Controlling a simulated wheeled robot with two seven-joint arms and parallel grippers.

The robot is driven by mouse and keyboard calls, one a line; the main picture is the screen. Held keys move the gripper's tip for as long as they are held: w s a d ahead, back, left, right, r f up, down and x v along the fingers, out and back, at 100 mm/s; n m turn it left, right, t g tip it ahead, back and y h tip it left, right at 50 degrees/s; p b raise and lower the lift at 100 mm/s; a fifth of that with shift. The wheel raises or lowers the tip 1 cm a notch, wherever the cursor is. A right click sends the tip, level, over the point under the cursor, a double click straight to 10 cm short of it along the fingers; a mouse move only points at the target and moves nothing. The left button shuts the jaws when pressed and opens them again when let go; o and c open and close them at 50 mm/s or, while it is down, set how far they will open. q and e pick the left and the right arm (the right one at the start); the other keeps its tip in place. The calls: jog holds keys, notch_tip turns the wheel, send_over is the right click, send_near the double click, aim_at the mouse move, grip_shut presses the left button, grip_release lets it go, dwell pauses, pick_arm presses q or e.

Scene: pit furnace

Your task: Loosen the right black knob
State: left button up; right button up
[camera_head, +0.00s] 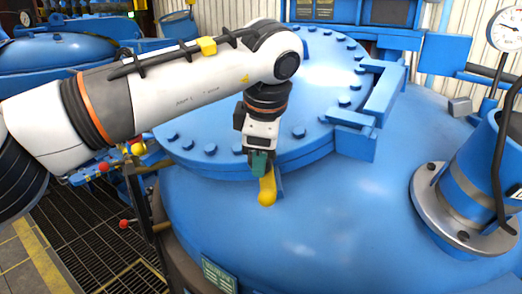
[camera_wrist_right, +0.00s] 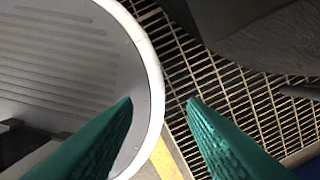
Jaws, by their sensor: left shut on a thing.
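My left gripper (camera_head: 259,165) reaches down in the middle of the head view, with its green fingers shut on the upper part of a yellow handle (camera_head: 267,190). The handle is at the front rim of the large round blue lid (camera_head: 310,95), and its rounded lower end sticks out below the fingers. No black knob can be made out for certain in either view. My right gripper (camera_wrist_right: 160,103) shows only in the right wrist view.
The blue furnace body (camera_head: 330,215) fills the middle. A blue cylinder on a grey flange (camera_head: 425,200) stands at the right, below a gauge (camera_head: 508,29). Red-knobbed levers (camera_head: 124,223) are at the left. Grating (camera_wrist_right: 240,85) shows in the wrist view.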

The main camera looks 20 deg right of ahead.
pick_arm(q)
jog(key=n, duration=0.3)
jog(key=n+g+p, duration=0.1)
jog(key=n, duration=0.1)
jog(key=shift+w+r+n+g, duration=0.1)
jog(key=shift+w+n+g, duration=0.05)
jog(key=shift+n+g, duration=0.2)
jog(key=shift+n, duration=0.25)
jog(key=o, duration=1)
jog(key=shift+r, duration=0.45)
jog(key=v, duration=1.1)
